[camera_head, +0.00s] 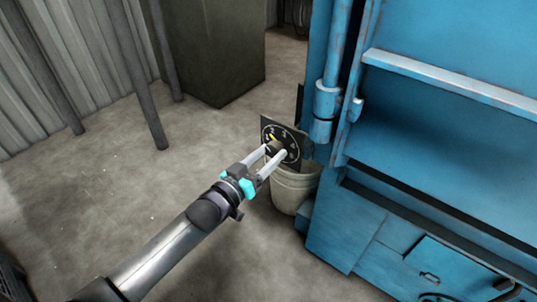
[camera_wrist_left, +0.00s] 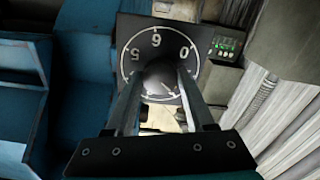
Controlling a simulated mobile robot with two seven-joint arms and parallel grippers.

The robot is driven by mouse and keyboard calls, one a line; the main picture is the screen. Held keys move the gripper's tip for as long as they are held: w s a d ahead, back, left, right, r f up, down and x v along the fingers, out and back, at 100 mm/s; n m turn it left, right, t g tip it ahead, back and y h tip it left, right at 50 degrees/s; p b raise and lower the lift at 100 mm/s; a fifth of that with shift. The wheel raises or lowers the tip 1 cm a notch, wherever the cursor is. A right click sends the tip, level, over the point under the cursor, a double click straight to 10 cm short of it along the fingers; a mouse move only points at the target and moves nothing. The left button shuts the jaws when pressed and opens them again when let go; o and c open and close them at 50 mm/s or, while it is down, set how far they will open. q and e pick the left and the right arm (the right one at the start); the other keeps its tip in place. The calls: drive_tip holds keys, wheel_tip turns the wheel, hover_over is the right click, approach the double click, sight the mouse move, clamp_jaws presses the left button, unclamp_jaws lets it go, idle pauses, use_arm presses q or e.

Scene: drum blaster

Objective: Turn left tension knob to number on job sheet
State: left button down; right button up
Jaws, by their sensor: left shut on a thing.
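The left tension knob's dial plate (camera_head: 295,162), black with white numbers, stands at the left side of the blue machine. My left gripper (camera_head: 277,152) reaches it from the lower left and is shut on the knob at the dial's centre. A small yellow mark shows at the knob. In the left wrist view, the dial plate (camera_wrist_left: 133,34) shows a 5, a 6 and a 0 along its top edge. The grey knob (camera_wrist_left: 159,74) sits between the fingers of my left gripper (camera_wrist_left: 159,82), which hide part of the dial. No job sheet can be made out. My right gripper is out of view.
The blue machine (camera_head: 450,60) fills the right side. A pale bucket (camera_head: 291,190) stands on the floor just under the dial. A small box with a green display (camera_wrist_left: 226,46) sits beside the dial. Grey posts (camera_head: 140,80) and a dark box (camera_head: 215,45) stand behind.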

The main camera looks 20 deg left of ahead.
use_arm(q)
drive_tip(key=shift+r+m+p, duration=0.1)
drive_tip(key=shift+m+p, duration=0.5)
drive_tip(key=m+p, duration=0.3)
drive_tip(key=m, duration=0.5)
drive_tip(key=shift+m+p, duration=0.3)
drive_tip(key=shift+p, duration=0.1)
drive_tip(key=shift+m, duration=1.4)
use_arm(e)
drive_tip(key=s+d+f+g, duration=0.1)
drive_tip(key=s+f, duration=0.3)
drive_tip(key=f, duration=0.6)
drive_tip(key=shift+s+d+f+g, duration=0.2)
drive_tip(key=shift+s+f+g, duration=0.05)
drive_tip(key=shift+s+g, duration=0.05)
use_arm(q)
drive_tip(key=shift+c, duration=1.3)
unclamp_jaws()
